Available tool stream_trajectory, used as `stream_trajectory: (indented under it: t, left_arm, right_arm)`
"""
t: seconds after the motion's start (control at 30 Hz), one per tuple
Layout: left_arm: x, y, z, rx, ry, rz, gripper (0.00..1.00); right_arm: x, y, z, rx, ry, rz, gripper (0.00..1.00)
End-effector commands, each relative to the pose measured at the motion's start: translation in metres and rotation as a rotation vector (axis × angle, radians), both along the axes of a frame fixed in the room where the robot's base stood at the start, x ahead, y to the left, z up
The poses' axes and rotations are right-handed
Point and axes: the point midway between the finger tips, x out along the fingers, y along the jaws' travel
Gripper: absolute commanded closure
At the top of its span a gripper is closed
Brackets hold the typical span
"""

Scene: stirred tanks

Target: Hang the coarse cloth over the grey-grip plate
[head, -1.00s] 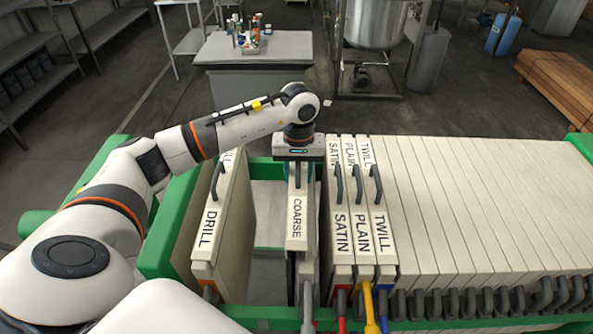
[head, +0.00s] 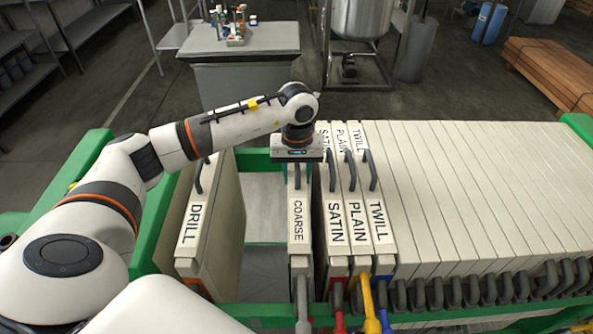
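The coarse cloth (head: 298,222) is a cream strip with the label COARSE and a dark loop handle. It sits in line with the grey-grip plate, whose grey grip (head: 302,305) sticks out at the front just below the cloth's near end. Whether the cloth rests on the plate or hangs just above it, I cannot tell. My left gripper (head: 297,172) points down at the cloth's handle, with its fingers around it; it appears shut on the handle. The lower part of the plate is hidden. My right gripper is not in view.
The drill cloth (head: 193,222) stands left across an open gap (head: 264,210). The satin (head: 335,222), plain (head: 357,222) and twill (head: 380,222) cloths stand close on the right, followed by a packed row of plates (head: 480,190). A green frame (head: 150,240) borders the rack.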

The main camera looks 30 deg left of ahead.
Motion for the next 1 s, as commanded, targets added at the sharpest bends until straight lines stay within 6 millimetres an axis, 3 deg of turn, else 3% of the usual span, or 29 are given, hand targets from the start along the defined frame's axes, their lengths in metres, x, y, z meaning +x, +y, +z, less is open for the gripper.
stream_trajectory:
  t: [0.27,0.3,0.43,0.77,1.0]
  left_arm:
    - [0.000,0.000,0.000,0.000,-0.001,0.001,1.00]
    - [0.000,0.000,0.000,0.000,-0.001,0.001,0.58]
    - [0.000,0.000,0.000,0.000,-0.001,0.000,0.37]
    - [0.000,0.000,0.001,0.000,0.000,0.000,0.36]
    - [0.002,0.000,0.034,0.000,-0.007,0.000,0.36]
  right_arm:
    - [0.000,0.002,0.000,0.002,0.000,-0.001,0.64]
    - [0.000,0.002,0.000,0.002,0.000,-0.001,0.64]
    - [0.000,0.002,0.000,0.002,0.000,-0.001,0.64]
    - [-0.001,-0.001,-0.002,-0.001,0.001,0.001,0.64]
    - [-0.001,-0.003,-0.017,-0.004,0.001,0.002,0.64]
